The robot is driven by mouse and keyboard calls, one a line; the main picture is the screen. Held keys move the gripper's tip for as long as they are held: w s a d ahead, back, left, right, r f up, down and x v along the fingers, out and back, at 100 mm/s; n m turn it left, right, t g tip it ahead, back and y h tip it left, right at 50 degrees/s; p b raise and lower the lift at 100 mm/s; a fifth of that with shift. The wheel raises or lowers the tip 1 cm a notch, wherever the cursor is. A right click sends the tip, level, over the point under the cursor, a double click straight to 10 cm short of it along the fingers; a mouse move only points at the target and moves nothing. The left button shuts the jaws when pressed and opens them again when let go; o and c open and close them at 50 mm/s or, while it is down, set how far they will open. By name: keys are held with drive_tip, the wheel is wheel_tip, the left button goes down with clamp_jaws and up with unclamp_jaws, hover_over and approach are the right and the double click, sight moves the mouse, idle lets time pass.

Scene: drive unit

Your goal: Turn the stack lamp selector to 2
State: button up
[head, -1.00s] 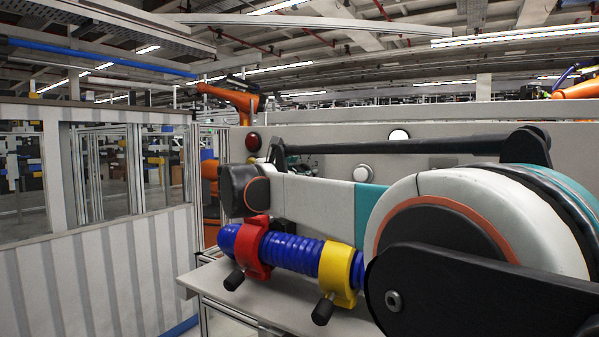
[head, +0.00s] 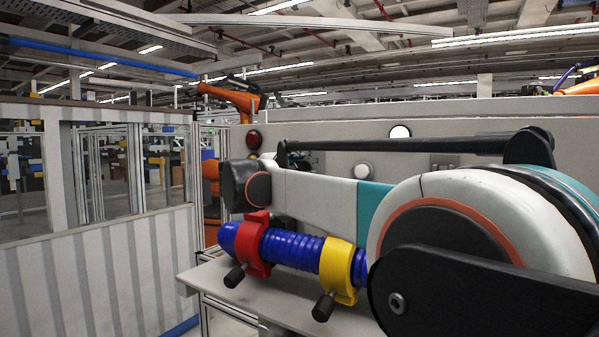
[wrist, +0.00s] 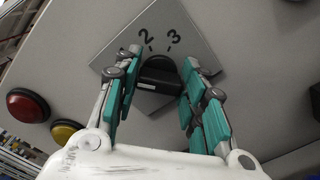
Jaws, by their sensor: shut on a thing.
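The selector is a black knob (wrist: 160,75) on a tilted grey plate in the wrist view. The digits 2 and 3 are printed on the plate (wrist: 192,42) beyond the knob, 2 on the left and 3 on the right. A pale strip shows on the knob's near side; I cannot tell which digit the knob points to. My gripper (wrist: 161,62) has its teal-padded fingers on either side of the knob, shut on it. In the head view my own arm hides the knob and gripper.
A red button (wrist: 27,104) and a yellow button (wrist: 68,132) sit left of the plate in the wrist view. In the head view a pale panel (head: 440,125) with a white lamp (head: 399,132) stands behind my arm. A windowed partition (head: 100,250) stands at the left.

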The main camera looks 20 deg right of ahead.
drive_tip(key=m+b, duration=0.1)
drive_tip(key=m, duration=0.4)
drive_tip(key=shift+f+m, duration=0.15)
drive_tip(key=shift+m, duration=0.15)
drive_tip(key=m, duration=0.5)
drive_tip(key=shift+f+m+b, duration=0.1)
drive_tip(key=shift+m+b, duration=0.2)
drive_tip(key=shift+b, duration=0.05)
drive_tip(key=o, duration=1.1)
drive_tip(key=shift+c, duration=0.2)
drive_tip(key=v, duration=1.2)
